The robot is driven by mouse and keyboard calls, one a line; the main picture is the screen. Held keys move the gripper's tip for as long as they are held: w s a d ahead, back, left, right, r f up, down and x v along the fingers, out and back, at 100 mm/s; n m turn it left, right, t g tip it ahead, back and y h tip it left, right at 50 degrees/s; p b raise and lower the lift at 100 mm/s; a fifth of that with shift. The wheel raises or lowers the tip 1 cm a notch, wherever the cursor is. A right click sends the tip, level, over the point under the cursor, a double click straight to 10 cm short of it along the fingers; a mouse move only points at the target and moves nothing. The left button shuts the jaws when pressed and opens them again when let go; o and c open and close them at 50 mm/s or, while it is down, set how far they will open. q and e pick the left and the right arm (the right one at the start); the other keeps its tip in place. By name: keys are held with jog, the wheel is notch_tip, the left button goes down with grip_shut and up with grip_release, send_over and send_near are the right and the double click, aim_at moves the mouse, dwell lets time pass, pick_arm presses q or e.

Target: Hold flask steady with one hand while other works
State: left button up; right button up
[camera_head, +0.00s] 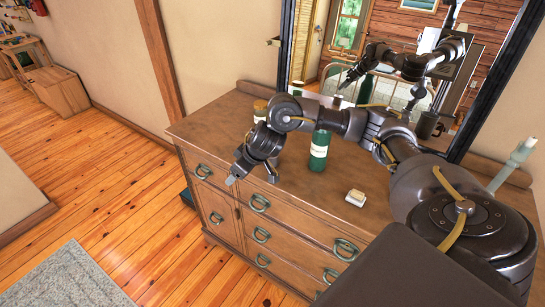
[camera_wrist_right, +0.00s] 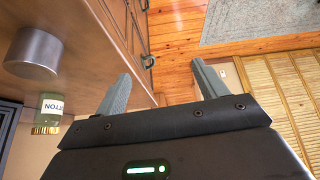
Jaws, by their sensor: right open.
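The green flask (camera_head: 319,150) stands upright on the dresser top, with a cream label around its middle. My right gripper (camera_head: 252,179) is open and empty, left of the flask and near the dresser's front left edge, apart from the flask. In the right wrist view my right gripper (camera_wrist_right: 160,90) shows two spread grey fingers with nothing between them. I cannot make out the flask surely there. My left gripper is not in view.
The wooden dresser (camera_head: 205,125) backs onto a mirror. A small white dish (camera_head: 355,198) lies right of the flask. A lidded jar (camera_head: 260,107) is partly behind my arm; a labelled jar (camera_wrist_right: 50,108) and dark cylinder (camera_wrist_right: 33,52) show in the wrist view.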

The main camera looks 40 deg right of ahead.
aim_at(275, 157)
jog(key=s+d+r+m+g+h, duration=0.1)
jog(key=d+r+m, duration=0.1)
jog(key=d, duration=0.5)
jog(key=s+d+r+m+h, duration=0.1)
jog(key=d+r+m, duration=0.2)
jog(key=d, duration=0.4)
jog(key=shift+r+g+h, duration=0.3)
jog(key=shift+r+g, duration=0.1)
jog(key=shift+r, duration=0.3)
jog(key=shift+w+f, duration=0.1)
jog(key=b+x, duration=0.2)
jog(key=x, duration=0.2)
jog(key=shift+w+f, duration=0.1)
jog(key=shift+f, duration=0.2)
jog(key=shift+w+f, duration=0.25)
jog(key=shift+f, duration=0.1)
jog(key=shift+s, duration=0.1)
jog(key=shift+d+b+x, duration=0.1)
jog(key=shift+b+x, duration=0.5)
jog(key=shift+x, duration=0.75)
jog(key=shift+d+b+x, duration=0.15)
jog(key=shift+b+x, duration=0.4)
jog(key=shift+x, duration=0.75)
jog(key=shift+r, duration=0.1)
